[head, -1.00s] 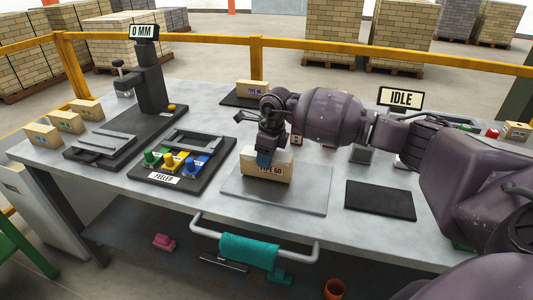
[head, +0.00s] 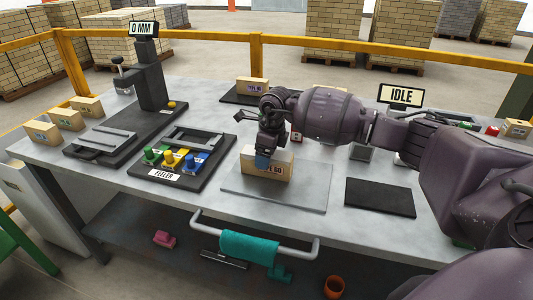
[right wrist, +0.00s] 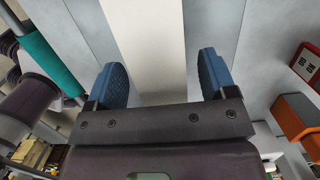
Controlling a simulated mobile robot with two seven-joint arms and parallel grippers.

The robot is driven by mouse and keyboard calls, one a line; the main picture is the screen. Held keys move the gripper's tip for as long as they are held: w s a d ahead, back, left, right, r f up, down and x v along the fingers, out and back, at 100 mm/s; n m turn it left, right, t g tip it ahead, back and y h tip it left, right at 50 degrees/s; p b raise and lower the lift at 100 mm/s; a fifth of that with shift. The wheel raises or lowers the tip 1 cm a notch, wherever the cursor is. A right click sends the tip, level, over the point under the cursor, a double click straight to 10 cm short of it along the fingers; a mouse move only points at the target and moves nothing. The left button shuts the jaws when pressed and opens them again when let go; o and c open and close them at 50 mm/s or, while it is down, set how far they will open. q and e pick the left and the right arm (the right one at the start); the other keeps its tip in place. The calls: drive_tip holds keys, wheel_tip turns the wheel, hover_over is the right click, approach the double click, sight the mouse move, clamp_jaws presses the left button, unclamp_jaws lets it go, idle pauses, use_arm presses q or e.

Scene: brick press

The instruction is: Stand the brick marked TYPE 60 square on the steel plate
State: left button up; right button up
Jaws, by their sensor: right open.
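The brick marked TYPE 60 (head: 280,168) is pale cream and stands on the steel plate (head: 305,195), towards its back left, with its long side looking roughly in line with the plate's front edge. My right gripper (head: 263,160) points down at the brick, and its blue fingertips cover the left part of the label. In the right wrist view the brick (right wrist: 145,40) runs between the two spread blue fingers (right wrist: 162,80), with a gap showing on the right finger's side. The brick's far side is hidden. My left gripper is not in view.
A feeler tray (head: 165,178) with coloured pieces lies left of the plate, and a black mat (head: 380,198) lies to its right. A second brick (head: 252,86) stands behind. The gauge stand (head: 152,85) reads 0 MM, and a screen (head: 400,97) reads IDLE.

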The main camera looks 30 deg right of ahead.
wheel_tip(320, 180, up, 11)
drive_tip(key=s+d, duration=0.1)
drive_tip(key=shift+s+f+p, duration=0.15)
drive_tip(key=shift+p, duration=0.2)
idle(0.3)
